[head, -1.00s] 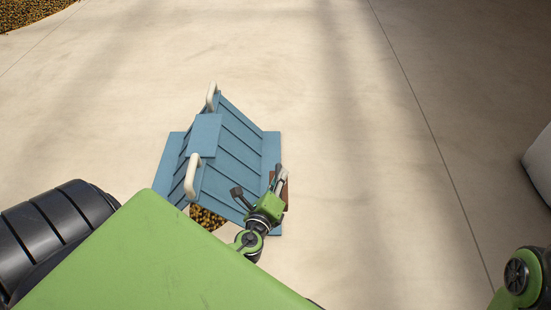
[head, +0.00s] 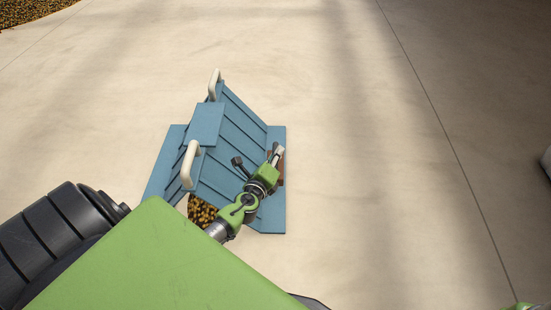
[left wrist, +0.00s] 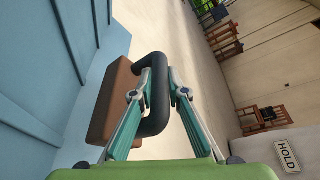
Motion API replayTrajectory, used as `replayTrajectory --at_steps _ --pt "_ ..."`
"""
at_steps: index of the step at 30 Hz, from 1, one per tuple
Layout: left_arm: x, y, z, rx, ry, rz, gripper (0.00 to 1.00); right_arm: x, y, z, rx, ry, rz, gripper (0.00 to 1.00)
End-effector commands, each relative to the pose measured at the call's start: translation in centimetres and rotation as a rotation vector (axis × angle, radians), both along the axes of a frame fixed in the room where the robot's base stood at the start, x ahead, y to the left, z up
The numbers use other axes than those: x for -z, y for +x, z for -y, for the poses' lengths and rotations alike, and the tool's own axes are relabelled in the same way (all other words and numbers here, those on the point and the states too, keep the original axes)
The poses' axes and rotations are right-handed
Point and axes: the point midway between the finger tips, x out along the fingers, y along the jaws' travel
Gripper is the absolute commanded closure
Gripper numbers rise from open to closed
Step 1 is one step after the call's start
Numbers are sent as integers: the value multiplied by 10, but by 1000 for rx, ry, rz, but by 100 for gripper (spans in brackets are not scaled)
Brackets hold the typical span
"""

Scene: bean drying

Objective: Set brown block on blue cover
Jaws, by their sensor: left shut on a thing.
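The blue cover (head: 238,138) has sloping ribbed panels, two pale handles and a flat rim; its blue surface fills the left of the left wrist view (left wrist: 35,60). My left gripper (head: 276,157) is over the cover's right side. In the left wrist view its fingers (left wrist: 158,82) are shut on the black handle (left wrist: 155,125) of the brown block (left wrist: 112,100). The block also shows in the head view (head: 281,172), partly hidden by the gripper, overlapping the cover's right rim. I cannot tell whether it touches the cover. My right gripper is not in view.
Beans (head: 201,211) show at the cover's near end. More beans (head: 28,12) lie at the far left. The pale floor (head: 370,180) right of the cover is clear. Wooden chairs (left wrist: 262,118) and a sign reading HOLD (left wrist: 287,157) appear in the left wrist view.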

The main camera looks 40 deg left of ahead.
Motion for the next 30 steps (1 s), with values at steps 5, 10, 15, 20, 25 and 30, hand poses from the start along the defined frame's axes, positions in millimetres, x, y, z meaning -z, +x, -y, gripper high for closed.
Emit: replayTrajectory --at_steps 5,10,15,20,25,30 --pt "4 4 -4 0 3 4 100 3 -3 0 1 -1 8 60" --pt "22 8 -7 1 2 4 100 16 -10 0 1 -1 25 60" --pt "39 8 -7 0 1 4 100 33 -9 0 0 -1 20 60" --pt "39 8 -7 1 2 4 100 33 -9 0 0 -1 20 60" --pt "38 8 -7 0 1 5 100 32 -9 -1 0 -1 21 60" --pt "45 6 -7 0 0 -1 80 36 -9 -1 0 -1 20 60"
